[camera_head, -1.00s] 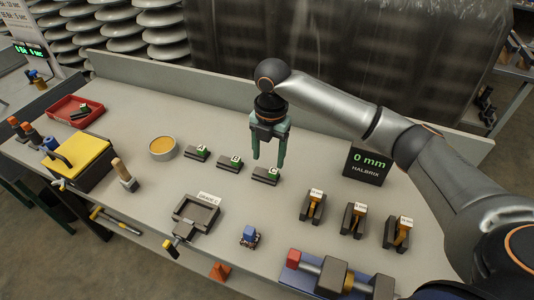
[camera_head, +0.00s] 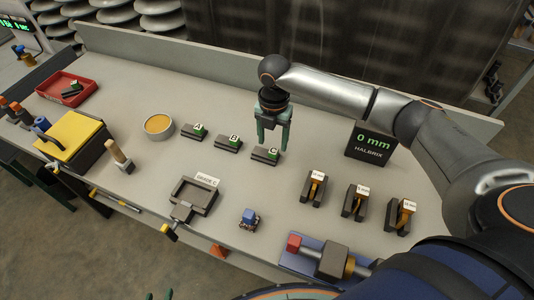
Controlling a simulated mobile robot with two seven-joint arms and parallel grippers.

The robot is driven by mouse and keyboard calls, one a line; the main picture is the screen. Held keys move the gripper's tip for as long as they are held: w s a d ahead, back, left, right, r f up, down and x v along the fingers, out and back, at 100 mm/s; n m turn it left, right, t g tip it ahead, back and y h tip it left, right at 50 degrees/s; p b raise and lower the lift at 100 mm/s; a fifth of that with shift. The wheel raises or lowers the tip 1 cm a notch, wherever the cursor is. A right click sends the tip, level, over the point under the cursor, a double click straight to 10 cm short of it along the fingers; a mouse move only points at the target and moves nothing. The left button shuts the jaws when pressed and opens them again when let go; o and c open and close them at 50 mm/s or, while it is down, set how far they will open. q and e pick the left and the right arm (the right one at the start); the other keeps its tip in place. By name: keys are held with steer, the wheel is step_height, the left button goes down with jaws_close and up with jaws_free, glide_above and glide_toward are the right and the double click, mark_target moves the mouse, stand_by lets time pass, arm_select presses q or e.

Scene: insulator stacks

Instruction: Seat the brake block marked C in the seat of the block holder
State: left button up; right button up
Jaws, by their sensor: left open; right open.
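The brake block marked C (camera_head: 265,156) lies on the bench, a dark block with a green label. It is the rightmost of a row with block B (camera_head: 228,144) and block A (camera_head: 194,132). The block holder (camera_head: 176,210) is a dark square frame with an empty-looking seat and a small label plate, nearer the front edge. My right gripper (camera_head: 273,147) is open, green-fingered and pointing down right at block C; its fingertips are just above or beside the block, contact unclear. My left gripper is not in view.
Three dark stands with orange pieces (camera_head: 313,188) stand at the right, below a "0 mm" display (camera_head: 371,142). A blue-topped item (camera_head: 249,218) and a clamp-like device (camera_head: 325,259) are in front. A round tin (camera_head: 158,126), yellow-topped box (camera_head: 72,141) and red tray (camera_head: 66,90) stand left.

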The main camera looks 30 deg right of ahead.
mark_target(273, 150)
steer(key=shift+d+f, duration=0.15)
steer(key=shift+f, duration=1.75)
jaws_close()
steer(key=shift+r, duration=0.1)
